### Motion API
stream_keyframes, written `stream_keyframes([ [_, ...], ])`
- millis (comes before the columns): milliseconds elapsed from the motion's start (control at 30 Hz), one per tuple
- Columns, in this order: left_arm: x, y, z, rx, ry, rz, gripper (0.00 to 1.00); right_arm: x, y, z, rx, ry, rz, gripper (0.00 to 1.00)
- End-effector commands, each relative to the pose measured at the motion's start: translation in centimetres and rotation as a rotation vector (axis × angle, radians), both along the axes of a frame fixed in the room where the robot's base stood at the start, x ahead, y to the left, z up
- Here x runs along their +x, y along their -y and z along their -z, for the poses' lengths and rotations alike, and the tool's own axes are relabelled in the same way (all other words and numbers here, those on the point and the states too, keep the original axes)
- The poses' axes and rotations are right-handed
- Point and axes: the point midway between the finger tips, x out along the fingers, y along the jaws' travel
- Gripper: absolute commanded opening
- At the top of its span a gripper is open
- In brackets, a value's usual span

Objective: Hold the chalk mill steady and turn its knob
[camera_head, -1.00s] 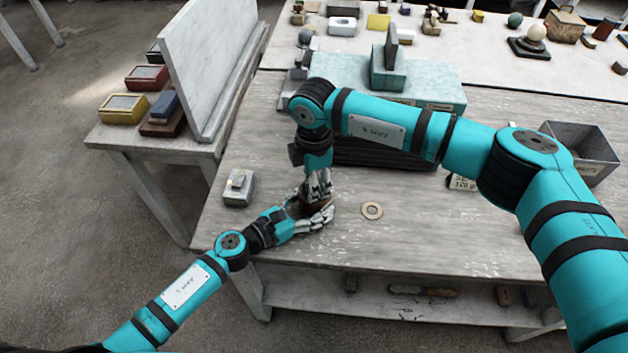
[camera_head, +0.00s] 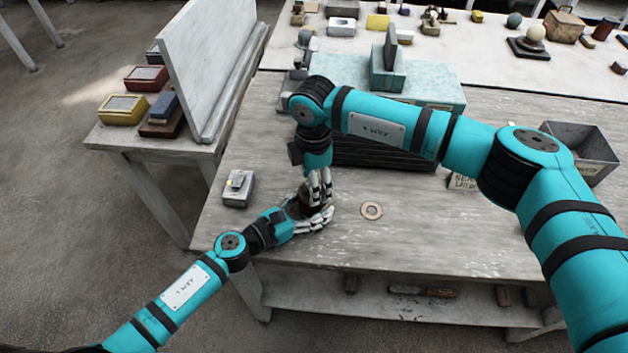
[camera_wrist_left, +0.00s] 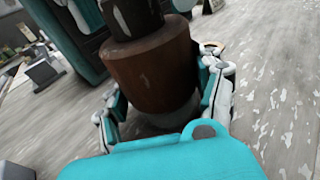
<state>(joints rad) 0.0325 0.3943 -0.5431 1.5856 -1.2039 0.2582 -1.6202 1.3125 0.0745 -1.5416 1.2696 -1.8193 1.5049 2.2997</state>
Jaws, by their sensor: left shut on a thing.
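The chalk mill (camera_head: 304,196) is a brown cylinder standing near the front of the worktable, mostly hidden by both hands. In the left wrist view the mill (camera_wrist_left: 152,75) shows its brown body above a grey lower part, with a dark part on top. My left gripper (camera_head: 314,209) is shut around the mill low down, with its fingers on both sides in the wrist view. My right gripper (camera_head: 319,198) points down from above at the mill's top. Its fingers cover the knob, and I cannot tell whether they are closed on it.
A flat ring (camera_head: 371,211) lies just right of the hands. A small grey block (camera_head: 238,188) sits to the left. A grey open bin (camera_head: 582,150) stands at the right. My right arm spans the table's middle. The front strip of table is clear.

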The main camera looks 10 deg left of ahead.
Motion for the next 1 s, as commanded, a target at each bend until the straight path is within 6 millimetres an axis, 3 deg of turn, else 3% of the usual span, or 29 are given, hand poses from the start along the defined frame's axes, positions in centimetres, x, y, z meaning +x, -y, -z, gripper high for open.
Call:
stream_keyframes([
  [500, 0.0, -0.1, 0.1, 0.001, -0.002, -0.002, 0.39, 0.1, 0.1, -9.8, 0.001, 0.004, 0.002, 0.61],
  [700, 0.0, -0.1, 0.1, 0.002, -0.001, -0.002, 0.39, 0.1, 0.1, -11.4, 0.000, 0.002, 0.002, 0.61],
  [1000, 0.0, -0.1, 0.1, 0.002, -0.001, -0.002, 0.39, 0.1, 0.1, -11.6, 0.000, 0.001, 0.001, 0.61],
])
